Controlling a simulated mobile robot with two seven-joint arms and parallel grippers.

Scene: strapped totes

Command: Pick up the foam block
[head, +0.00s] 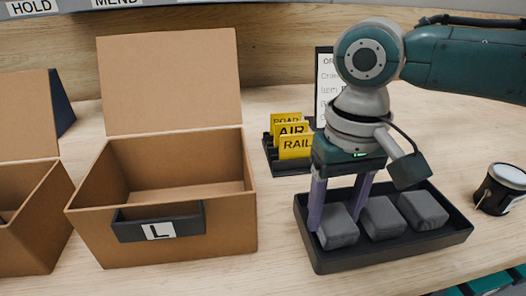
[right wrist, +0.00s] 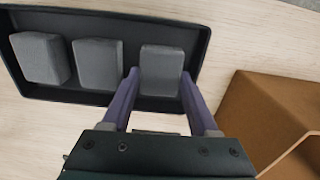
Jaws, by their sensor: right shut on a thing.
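Three grey foam blocks lie in a row in a black tray (head: 400,252). My right gripper (head: 338,222) reaches down into the tray from above, and its purple fingers are around the leftmost foam block (head: 338,232). In the right wrist view this foam block (right wrist: 161,70) is between the fingertips (right wrist: 159,84), at the tray's right end. The gripper is shut on it, and the block is still low in the tray. The middle block (head: 382,218) and the right block (head: 422,209) stand free. My left gripper is not in view.
An open cardboard box (head: 240,225) with an L label stands left of the tray, and another box (head: 25,215) is at the far left. Yellow cards (head: 296,146) stand in a black holder behind. A dark cup (head: 500,190) is at the right.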

